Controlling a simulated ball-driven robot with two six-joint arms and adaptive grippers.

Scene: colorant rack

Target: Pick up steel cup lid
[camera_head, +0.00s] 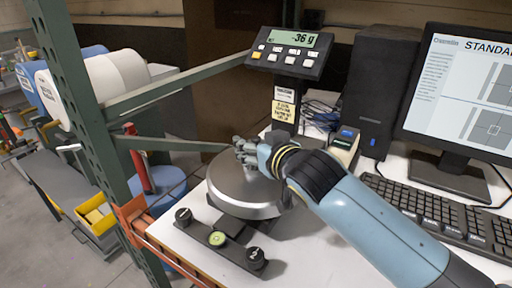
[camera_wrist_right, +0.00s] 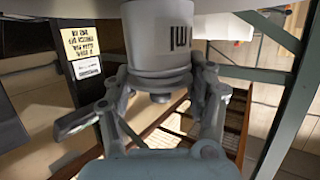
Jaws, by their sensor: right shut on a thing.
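In the right wrist view a pale grey steel cup (camera_wrist_right: 158,35) with dark lettering shows at the top middle. The stepped rim and small knob at its near end look like the steel cup lid (camera_wrist_right: 161,81). My right gripper's fingers (camera_wrist_right: 163,74) are on both sides of the lid and shut on it. In the head view my right gripper (camera_head: 246,152) is over the round scale pan (camera_head: 238,200). The cup and lid are too small and covered there to make out. My left gripper is not in view.
The scale display (camera_head: 291,51) reads -36 g. A green metal rack post (camera_head: 85,110) and its braces stand close at the left. A keyboard (camera_head: 437,210) and monitor (camera_head: 465,90) occupy the right. A small device (camera_head: 345,145) stands behind my right arm.

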